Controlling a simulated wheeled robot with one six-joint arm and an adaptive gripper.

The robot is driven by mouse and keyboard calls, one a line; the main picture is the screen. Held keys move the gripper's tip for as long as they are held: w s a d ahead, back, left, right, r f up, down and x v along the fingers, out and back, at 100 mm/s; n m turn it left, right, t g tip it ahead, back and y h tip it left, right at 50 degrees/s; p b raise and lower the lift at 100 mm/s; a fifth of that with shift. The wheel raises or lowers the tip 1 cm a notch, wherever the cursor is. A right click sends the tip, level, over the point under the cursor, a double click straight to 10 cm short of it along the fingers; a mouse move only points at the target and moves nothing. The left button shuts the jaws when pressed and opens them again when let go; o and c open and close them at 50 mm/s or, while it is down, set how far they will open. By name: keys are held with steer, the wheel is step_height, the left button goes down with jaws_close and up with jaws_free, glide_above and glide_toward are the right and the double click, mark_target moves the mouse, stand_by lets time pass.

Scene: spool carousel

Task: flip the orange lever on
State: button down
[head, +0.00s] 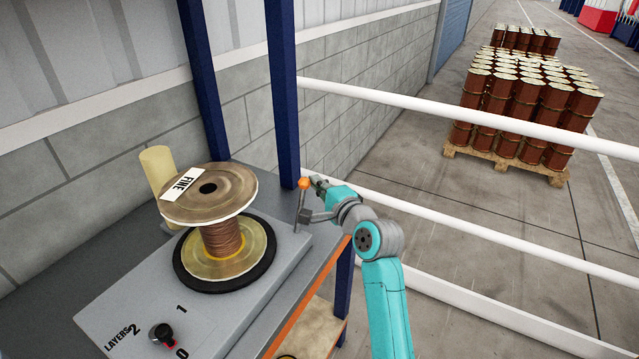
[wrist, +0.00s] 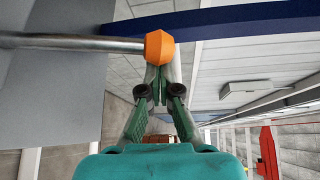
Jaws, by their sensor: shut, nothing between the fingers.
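The orange lever knob (head: 304,183) tops a thin metal rod (head: 300,213) that stands nearly upright at the right end of the grey machine box (head: 130,305). My gripper (head: 318,184) is just right of the knob in the head view. In the wrist view, the knob (wrist: 160,47) lies right at the tips of my gripper (wrist: 160,72), with the rod running off to the left. The fingers are shut with nothing between them. I cannot tell whether they touch the knob.
A copper wire spool (head: 222,240) with a FINE label sits on the box left of the lever. A black selector knob (head: 163,333) is at the front. A dark blue post (head: 283,90) stands behind the lever. White rails (head: 450,115) run on the right.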

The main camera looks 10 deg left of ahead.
steer(key=s+a+r+n+t+y, duration=0.1)
steer(key=s+a+n, duration=0.1)
steer(key=s, duration=0.5)
steer(key=shift+s+a+r+n, duration=0.2)
steer(key=shift+a+n, duration=0.15)
steer(key=shift+n, duration=0.25)
steer(key=shift+a+f, duration=0.1)
steer(key=w+d+r, duration=0.1)
steer(key=w+d, duration=0.1)
steer(key=w, duration=0.1)
steer(key=shift+r, duration=0.4)
steer(key=f+v, duration=0.1)
steer(key=v, duration=0.9)
steer(key=shift+w+d+f, duration=0.25)
steer(key=shift+w+d, duration=0.05)
